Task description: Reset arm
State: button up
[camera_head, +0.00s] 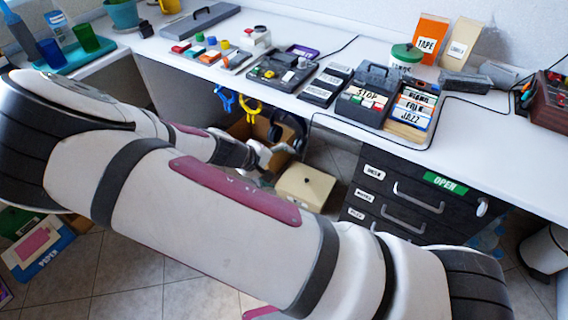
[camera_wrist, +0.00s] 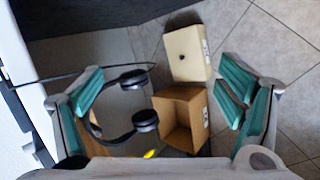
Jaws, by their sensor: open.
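My arm (camera_head: 200,220) stretches across the front of the head view and hides part of the floor. My gripper (camera_wrist: 165,95) shows in the wrist view with its two teal-padded fingers wide apart and nothing between them. In the head view its end is small and partly hidden by my arm, near the space under the desk. The fingers frame headphones (camera_wrist: 130,110), an open cardboard box (camera_wrist: 182,118) and a closed cream box (camera_wrist: 187,54), all lower down and apart from the fingers.
The white desk (camera_head: 440,150) holds a device (camera_head: 280,72), a label box (camera_head: 362,98) and an orange tape box (camera_head: 428,38). A dark drawer unit (camera_head: 400,195) stands right. A bin (camera_head: 545,250) stands far right.

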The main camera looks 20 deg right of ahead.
jog(key=shift+s+d+r+m+p, duration=0.3)
jog(key=shift+s+d+r+p, duration=0.15)
jog(key=shift+s+r, duration=0.1)
jog(key=shift+g+y, duration=0.3)
jog(key=s+d+r+m+g+y, duration=0.15)
jog(key=s+r+y, duration=0.25)
jog(key=s+r, duration=0.6)
jog(key=s+d+r+m+g+y, duration=0.1)
jog(key=s+r+m+g+y, duration=0.35)
jog(key=r, duration=1.05)
jog(key=s+d+r+n+t+h, duration=0.1)
jog(key=s+d+r+t, duration=0.2)
jog(key=s, duration=0.6)
jog(key=s+r+n+t, duration=0.15)
jog(key=s+r, duration=0.35)
jog(key=s, duration=0.5)
notch_tip(320, 180, up, 17)
jog(key=t+p, duration=0.3)
jog(key=p, duration=1.3)
jog(key=shift+w+d+r+m, duration=0.15)
jog(key=shift+w+r+m, duration=0.05)
jog(key=shift+w+m, duration=0.15)
